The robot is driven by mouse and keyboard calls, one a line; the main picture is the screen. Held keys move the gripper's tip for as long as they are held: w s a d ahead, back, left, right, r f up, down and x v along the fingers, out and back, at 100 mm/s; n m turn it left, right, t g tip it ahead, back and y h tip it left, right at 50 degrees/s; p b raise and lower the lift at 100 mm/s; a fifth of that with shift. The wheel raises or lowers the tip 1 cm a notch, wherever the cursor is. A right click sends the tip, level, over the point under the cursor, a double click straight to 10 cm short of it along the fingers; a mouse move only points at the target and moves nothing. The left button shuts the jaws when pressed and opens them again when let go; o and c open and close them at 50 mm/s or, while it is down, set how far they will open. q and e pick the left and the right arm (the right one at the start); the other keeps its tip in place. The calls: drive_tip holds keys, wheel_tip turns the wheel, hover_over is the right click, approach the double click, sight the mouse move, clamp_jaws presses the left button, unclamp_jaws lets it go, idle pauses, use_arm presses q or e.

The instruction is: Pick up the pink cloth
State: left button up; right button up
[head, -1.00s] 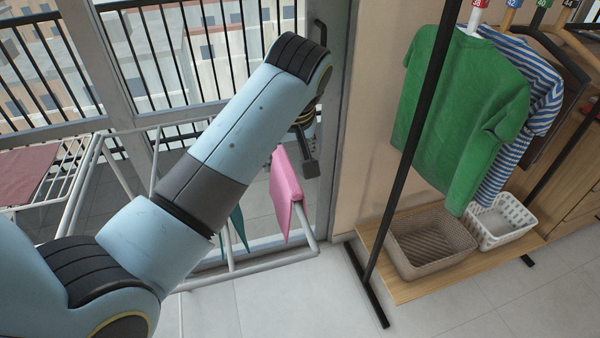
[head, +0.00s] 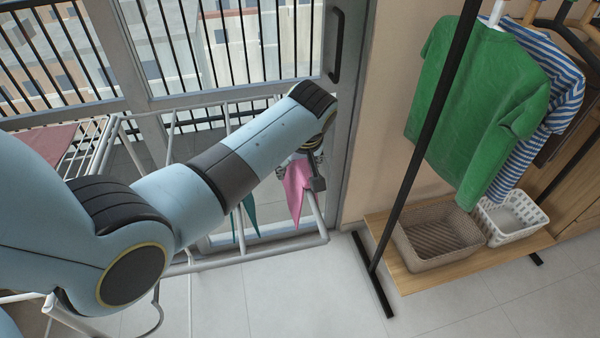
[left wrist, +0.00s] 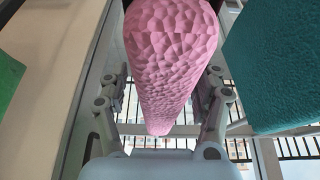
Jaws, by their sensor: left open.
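The pink cloth (head: 297,190) hangs over the end of the white drying rack (head: 262,246) by the glass door. In the left wrist view the pink cloth (left wrist: 172,60) fills the middle, close to the camera. My left gripper (head: 308,160) is at the cloth's upper part, partly hidden by my own arm in the head view. In the left wrist view my left gripper (left wrist: 160,92) is open, with one finger on each side of the cloth. Whether the fingers touch it I cannot tell. My right gripper is not in view.
A teal cloth (head: 247,213) hangs on the rack beside the pink one, and it shows at the right of the left wrist view (left wrist: 275,65). A clothes rail (head: 417,150) with a green shirt (head: 480,105) and a brown basket (head: 437,240) stands to the right.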

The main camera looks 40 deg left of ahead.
use_arm(q)
drive_tip(key=shift+f, duration=0.2)
idle(0.6)
drive_tip(key=c, duration=1.3)
